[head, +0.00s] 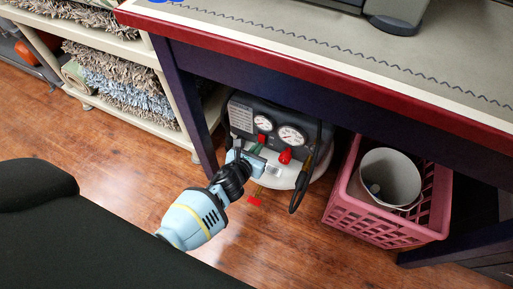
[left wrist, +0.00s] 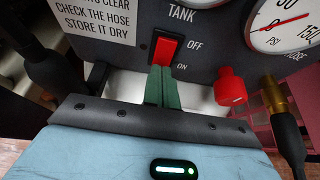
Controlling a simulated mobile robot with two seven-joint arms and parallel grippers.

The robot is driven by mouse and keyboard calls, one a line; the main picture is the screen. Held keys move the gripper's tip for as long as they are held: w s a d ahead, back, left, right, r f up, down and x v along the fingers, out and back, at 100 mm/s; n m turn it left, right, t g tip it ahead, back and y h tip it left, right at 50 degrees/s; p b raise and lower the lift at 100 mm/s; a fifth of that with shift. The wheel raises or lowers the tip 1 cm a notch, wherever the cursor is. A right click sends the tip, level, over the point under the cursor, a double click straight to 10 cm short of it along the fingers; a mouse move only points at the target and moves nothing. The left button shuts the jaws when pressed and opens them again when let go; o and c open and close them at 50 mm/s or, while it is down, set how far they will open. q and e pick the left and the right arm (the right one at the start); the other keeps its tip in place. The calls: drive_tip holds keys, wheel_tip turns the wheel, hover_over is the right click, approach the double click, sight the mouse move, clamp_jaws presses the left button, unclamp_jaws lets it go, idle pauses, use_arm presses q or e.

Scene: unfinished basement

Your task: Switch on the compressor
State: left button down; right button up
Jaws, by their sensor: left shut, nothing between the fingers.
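The compressor (head: 243,117) stands on the floor under the workbench, with a dark panel and two gauges. Its red rocker switch (left wrist: 166,49) shows close up in the left wrist view, with OFF marked at its upper right and ON at its lower right. My left gripper (head: 257,152) is at the front of the compressor. In the left wrist view its green fingers (left wrist: 160,86) are shut with nothing between them, and their tips are at the lower, ON end of the switch. They hide part of that end; I cannot tell whether they touch it or which way the rocker is tilted. My right gripper is out of view.
A red knob (left wrist: 231,88) sits right of the switch, with a hose fitting (left wrist: 275,97) beyond it. A pink crate (head: 385,228) holding a white bucket (head: 391,178) stands to the right. The workbench (head: 320,86) overhangs the compressor. Shelves with rugs (head: 118,85) are at left.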

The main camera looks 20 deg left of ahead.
use_arm(q)
drive_tip(key=shift+w+f, duration=0.1)
drive_tip(key=shift+w, duration=0.15)
drive_tip(key=shift+r+p, duration=0.35)
drive_tip(key=shift+r, duration=0.2)
drive_tip(key=shift+r+p, duration=0.3)
drive_tip(key=shift+r, duration=0.1)
